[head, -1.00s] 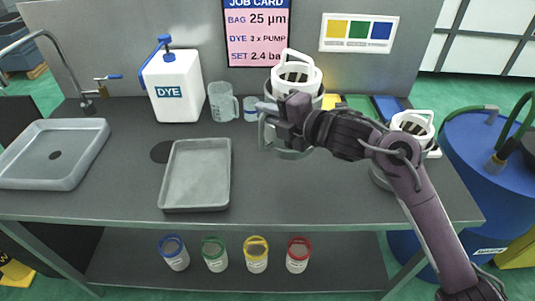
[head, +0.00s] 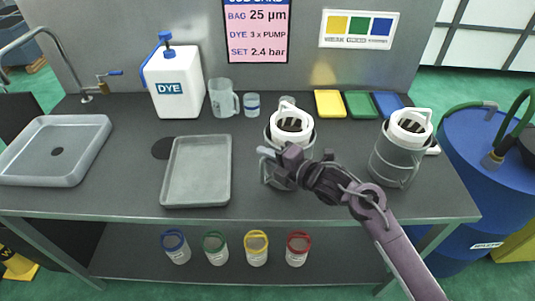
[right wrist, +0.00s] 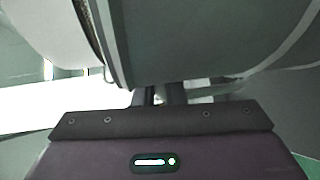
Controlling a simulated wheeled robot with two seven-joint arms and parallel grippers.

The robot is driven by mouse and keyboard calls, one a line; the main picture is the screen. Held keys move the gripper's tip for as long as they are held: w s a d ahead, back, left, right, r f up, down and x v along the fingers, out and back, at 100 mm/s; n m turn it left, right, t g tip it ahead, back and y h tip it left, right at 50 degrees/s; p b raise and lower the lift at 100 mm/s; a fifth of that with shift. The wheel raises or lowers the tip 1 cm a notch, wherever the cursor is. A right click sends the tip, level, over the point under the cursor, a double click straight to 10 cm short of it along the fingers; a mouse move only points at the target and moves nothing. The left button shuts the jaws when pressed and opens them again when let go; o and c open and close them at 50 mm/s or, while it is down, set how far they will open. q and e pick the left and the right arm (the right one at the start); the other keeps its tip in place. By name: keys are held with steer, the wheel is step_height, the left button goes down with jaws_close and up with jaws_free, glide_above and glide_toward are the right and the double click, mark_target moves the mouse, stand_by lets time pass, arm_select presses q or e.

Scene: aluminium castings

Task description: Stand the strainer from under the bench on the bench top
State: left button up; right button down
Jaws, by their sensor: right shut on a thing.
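A grey cylindrical strainer (head: 276,182) with a white ringed top and handle stands upright at the middle of the bench top (head: 330,195), right of the tray. My right gripper (head: 277,156) is shut on its side, and the gripper hides part of the body. I cannot tell whether its base touches the bench. Its grey curved wall (right wrist: 190,40) fills the top of the right wrist view. A second, similar strainer (head: 395,162) stands upright at the right of the bench. My left gripper is not in view.
A shallow grey tray (head: 197,202) lies left of the held strainer. A blue drum (head: 470,165) is at right.

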steer(key=c, duration=1.9)
jaws_free()
steer(key=shift+f, duration=0.1)
steer(key=o, duration=0.4)
steer(key=shift+d, duration=0.1)
steer(key=b+v, duration=0.2)
steer(key=v, duration=1)
steer(key=shift+r, duration=0.25)
